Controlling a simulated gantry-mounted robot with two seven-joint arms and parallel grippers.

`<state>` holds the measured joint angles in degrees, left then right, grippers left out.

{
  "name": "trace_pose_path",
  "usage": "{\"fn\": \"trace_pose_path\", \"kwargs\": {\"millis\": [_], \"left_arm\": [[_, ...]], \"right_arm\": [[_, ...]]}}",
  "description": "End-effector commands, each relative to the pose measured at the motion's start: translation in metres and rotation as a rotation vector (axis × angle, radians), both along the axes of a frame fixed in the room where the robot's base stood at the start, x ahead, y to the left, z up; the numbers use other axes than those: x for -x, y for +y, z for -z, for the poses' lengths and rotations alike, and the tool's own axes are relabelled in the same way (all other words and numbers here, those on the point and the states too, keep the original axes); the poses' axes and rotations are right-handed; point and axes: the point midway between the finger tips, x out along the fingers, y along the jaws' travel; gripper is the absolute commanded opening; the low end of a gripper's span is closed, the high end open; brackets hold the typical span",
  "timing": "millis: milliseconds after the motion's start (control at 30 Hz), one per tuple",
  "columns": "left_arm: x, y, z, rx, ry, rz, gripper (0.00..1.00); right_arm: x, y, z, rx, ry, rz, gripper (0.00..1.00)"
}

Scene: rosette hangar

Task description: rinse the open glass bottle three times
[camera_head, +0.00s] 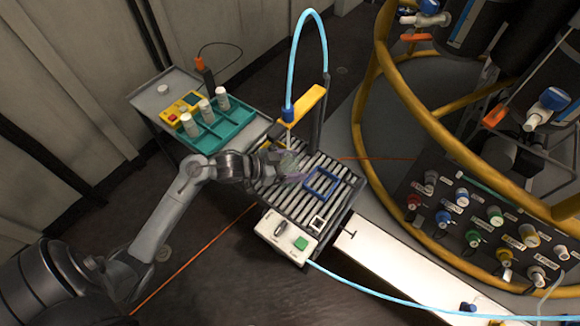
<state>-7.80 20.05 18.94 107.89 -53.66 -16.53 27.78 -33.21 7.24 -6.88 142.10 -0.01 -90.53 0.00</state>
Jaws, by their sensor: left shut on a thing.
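My left gripper (276,168) reaches in from the left over the slatted grey rack. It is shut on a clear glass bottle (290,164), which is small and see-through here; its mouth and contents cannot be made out. The bottle is near the blue-tipped spout (288,113) at the end of a light blue hose (309,18), below it in the picture. A yellow arm (308,101) stands beside the spout. The slatted rack (338,200) has a blue square frame (321,184) on it. My right gripper is not in view.
A teal tray (224,128) with several white-capped bottles stands on a grey cart, beside a yellow meter (183,108). A control box (286,236) with a green button is at the rack's front. A panel of coloured valves (485,222) and yellow rails (372,75) are at right.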

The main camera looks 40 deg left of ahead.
Motion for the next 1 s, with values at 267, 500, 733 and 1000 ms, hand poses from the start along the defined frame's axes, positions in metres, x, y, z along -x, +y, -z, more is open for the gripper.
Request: {"fn": "trace_pose_path", "kwargs": {"millis": [267, 500, 733, 1000], "left_arm": [[-0.0003, 0.0001, -0.0008, 0.001, -0.001, 0.000, 0.37], [-0.0003, 0.0001, -0.0008, 0.001, -0.001, 0.000, 0.37], [-0.0003, 0.0001, -0.0008, 0.001, -0.002, 0.000, 0.37], [-0.0003, 0.0001, -0.0007, 0.001, -0.001, 0.000, 0.37]], "right_arm": [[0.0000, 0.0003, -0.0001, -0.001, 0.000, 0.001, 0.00], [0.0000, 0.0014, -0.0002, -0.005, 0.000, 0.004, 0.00], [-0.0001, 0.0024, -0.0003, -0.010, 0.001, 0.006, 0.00], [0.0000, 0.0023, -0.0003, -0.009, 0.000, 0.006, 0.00]]}}
